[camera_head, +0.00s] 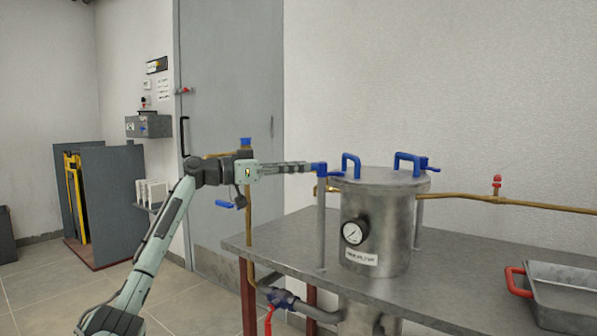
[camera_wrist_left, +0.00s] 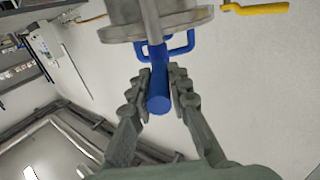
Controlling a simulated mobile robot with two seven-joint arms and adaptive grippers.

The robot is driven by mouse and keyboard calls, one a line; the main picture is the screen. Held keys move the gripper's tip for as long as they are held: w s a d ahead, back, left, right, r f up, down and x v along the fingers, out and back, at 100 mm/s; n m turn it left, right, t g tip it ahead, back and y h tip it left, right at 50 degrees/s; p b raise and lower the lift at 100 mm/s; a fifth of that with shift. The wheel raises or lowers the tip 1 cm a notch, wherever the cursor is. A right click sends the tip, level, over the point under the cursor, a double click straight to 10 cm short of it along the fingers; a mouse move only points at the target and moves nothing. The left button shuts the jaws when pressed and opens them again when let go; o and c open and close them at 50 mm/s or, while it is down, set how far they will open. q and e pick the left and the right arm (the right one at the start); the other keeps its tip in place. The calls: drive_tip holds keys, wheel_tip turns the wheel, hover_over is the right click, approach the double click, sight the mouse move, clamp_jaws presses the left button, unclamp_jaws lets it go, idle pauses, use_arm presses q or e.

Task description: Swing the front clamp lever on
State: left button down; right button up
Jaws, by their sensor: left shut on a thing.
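The metal filter vessel (camera_head: 385,225) stands on the table with its round lid (camera_head: 382,177) on top. A blue clamp lever (camera_head: 322,169) sits at the lid's left side, at the top of a grey upright rod (camera_head: 320,225). My left gripper (camera_head: 309,168) reaches in from the left at lid height and is shut on this lever. In the left wrist view, the blue lever (camera_wrist_left: 158,95) lies between the two fingers, and its round end points toward the camera. The finger contact is partly hidden in the head view. My right gripper is not in view.
Two blue lid handles (camera_head: 351,163) and another blue lever (camera_head: 431,168) are close by. A pressure gauge (camera_head: 355,232) is on the vessel's front. A brass pipe (camera_head: 520,205) runs behind. A grey tray (camera_head: 565,298) with a red handle lies at the table's right.

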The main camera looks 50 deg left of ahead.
use_arm(q)
drive_tip(key=shift+w+a+m+h, duration=0.1)
drive_tip(key=shift+a+m+h, duration=0.05)
drive_tip(key=shift+m+h, duration=0.15)
drive_tip(key=c, duration=1.4)
unclamp_jaws()
drive_tip(key=shift+f, duration=0.15)
drive_tip(key=shift+c, duration=0.2)
drive_tip(key=v, duration=1.2)
